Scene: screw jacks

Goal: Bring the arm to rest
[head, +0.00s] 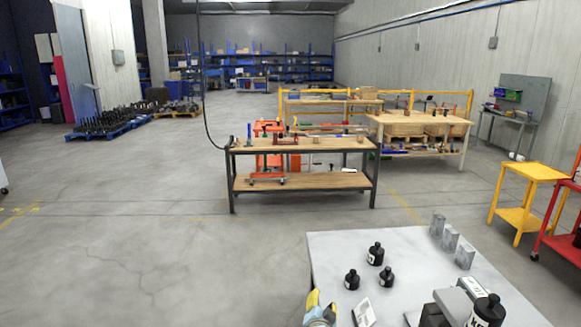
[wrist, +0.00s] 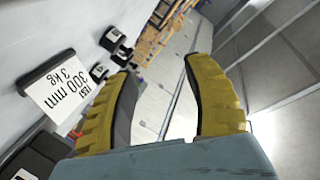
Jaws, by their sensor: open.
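My gripper (head: 321,306) shows at the bottom edge of the head view, low over the near left part of the grey table (head: 335,245). In the wrist view my gripper (wrist: 157,67) has its two yellow ribbed fingers spread apart with nothing between them. Black screw jacks stand on the table: one at the back (head: 376,254), one at the left (head: 352,279) and one at the right (head: 386,277). A larger black jack (head: 487,312) with white lettering is at the near right. Most of my arm is out of view.
A white label card (head: 364,312) stands beside my gripper; in the wrist view the card (wrist: 68,86) reads 300 mm, 3 kg. Grey metal blocks (head: 449,240) line the table's right side. A wooden workbench (head: 300,145) stands beyond.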

